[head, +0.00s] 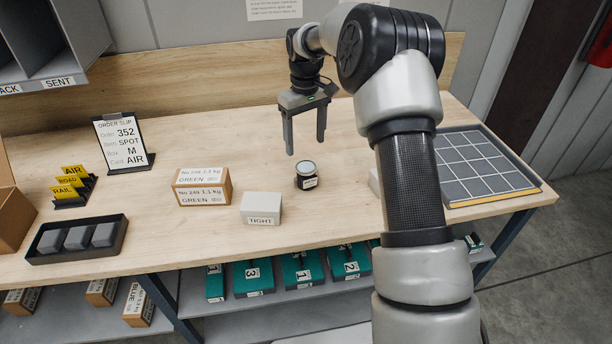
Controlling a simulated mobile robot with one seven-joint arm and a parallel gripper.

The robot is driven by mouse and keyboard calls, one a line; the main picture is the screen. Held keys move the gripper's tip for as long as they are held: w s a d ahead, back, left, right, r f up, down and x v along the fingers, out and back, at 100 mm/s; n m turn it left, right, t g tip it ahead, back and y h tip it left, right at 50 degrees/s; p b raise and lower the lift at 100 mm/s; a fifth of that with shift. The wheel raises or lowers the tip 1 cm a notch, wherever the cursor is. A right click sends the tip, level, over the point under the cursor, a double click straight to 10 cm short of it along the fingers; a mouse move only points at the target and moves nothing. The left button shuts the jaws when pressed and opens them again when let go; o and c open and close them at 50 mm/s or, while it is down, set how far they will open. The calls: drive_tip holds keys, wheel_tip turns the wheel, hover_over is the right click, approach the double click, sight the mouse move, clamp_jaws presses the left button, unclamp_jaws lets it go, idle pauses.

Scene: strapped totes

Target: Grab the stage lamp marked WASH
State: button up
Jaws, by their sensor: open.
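No label reading WASH can be made out in the head view. A small dark cylinder (307,176) with a pale round top stands upright on the bench. It may be a lamp; the writing on its white label is too small to read. My gripper (305,150) hangs above the bench, fingers pointing down, open with nothing between them. In the picture its fingertips are just above the cylinder; how far apart they are in depth I cannot tell. My arm hides part of the bench to the right.
A grey box marked TIGHT (261,208) and a GREEN carton (202,187) stand left of the cylinder. An order slip (124,145) reads SPOT. A dark tray (116,243) holds grey blocks. A gridded panel (533,191) lies right. Teal boxes (253,277) sit below.

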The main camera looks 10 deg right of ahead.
sight(307, 167)
wheel_tip(307, 167, down, 8)
drive_tip(key=shift+r, duration=0.1)
drive_tip(key=shift+d+f+p, duration=0.15)
drive_tip(key=shift+f+p, duration=0.1)
drive_tip(key=shift+f, duration=1.1)
drive_tip(key=shift+d+f+p, duration=0.1)
drive_tip(key=shift+f+p, duration=0.1)
drive_tip(key=shift+f, duration=1.1)
drive_tip(key=c, duration=1.3)
